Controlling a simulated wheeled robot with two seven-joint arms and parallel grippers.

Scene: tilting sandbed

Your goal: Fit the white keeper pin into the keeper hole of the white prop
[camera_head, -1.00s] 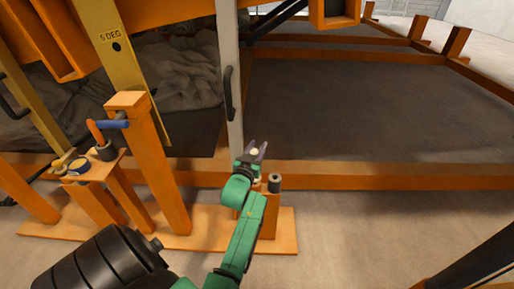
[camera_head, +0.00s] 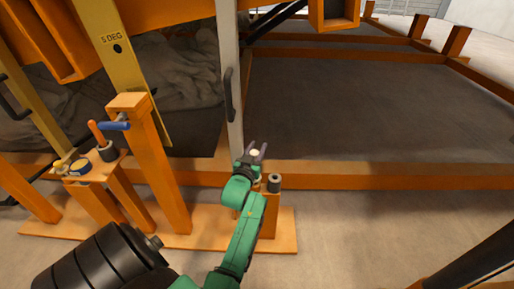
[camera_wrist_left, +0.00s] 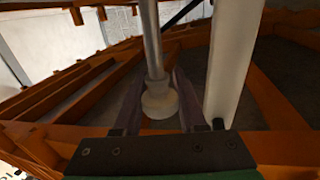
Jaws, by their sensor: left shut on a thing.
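The white prop (camera_head: 229,60) is a tall pale bar with a dark handle, standing nearly upright in front of the sandbed. My left gripper (camera_head: 257,151) is just right of the prop's lower part. It is shut on the white keeper pin (camera_head: 255,153), which shows as a small pale spot between the fingers. In the left wrist view the pin (camera_wrist_left: 159,100) has a round knob between the fingers, and its shaft points away. The prop (camera_wrist_left: 234,55) stands to the right there, apart from the pin. I cannot make out the keeper hole for sure. My right gripper is out of view.
An orange post with a grey socket (camera_head: 274,183) stands close right of my left wrist. An orange stand (camera_head: 92,168) with a cup and small items is at left. The yellow scale bar (camera_head: 122,65) marked 5 DEG is behind it. The sandbed's orange rim (camera_head: 400,174) runs behind my gripper.

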